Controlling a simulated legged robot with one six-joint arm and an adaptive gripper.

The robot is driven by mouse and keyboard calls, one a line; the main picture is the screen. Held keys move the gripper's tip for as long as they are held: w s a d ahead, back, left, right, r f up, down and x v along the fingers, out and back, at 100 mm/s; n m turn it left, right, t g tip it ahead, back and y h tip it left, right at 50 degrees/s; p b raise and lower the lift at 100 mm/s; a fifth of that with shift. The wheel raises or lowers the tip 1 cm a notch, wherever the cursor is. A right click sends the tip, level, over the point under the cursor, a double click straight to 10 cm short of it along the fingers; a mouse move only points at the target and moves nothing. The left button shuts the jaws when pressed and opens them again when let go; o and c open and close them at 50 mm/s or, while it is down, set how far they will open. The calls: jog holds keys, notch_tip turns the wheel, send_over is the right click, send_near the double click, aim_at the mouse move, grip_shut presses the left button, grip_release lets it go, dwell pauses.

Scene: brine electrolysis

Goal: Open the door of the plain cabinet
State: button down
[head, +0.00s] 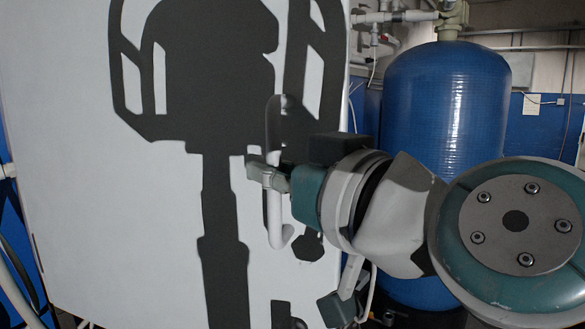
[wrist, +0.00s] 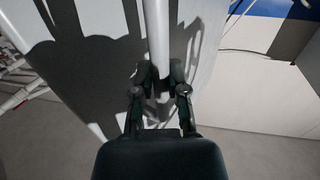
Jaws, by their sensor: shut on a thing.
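The plain cabinet's door (head: 85,215) is a large flat white panel filling the left of the head view, with dark shadows on it. A white vertical bar handle (head: 274,225) stands out near the door's right edge. My gripper (head: 262,174) comes from the right and is shut around the middle of the handle. In the wrist view the handle (wrist: 157,35) runs down between the two fingers of my gripper (wrist: 160,90). The door panel (wrist: 95,65) lies behind it. The door's hinge is not visible, and I cannot tell whether the door stands ajar.
A tall blue tank (head: 445,110) stands behind my arm, to the right of the cabinet, with pipes (head: 405,16) above it. Blue and white wall lies further back at the right. Bare grey floor (wrist: 265,155) shows in the wrist view.

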jog(key=shift+s+r, duration=0.1)
dwell(0.3)
jog(key=c, duration=0.6)
grip_release()
jog(key=shift+c, duration=0.2)
jog(key=v, duration=0.7)
jog(key=shift+s, duration=0.2)
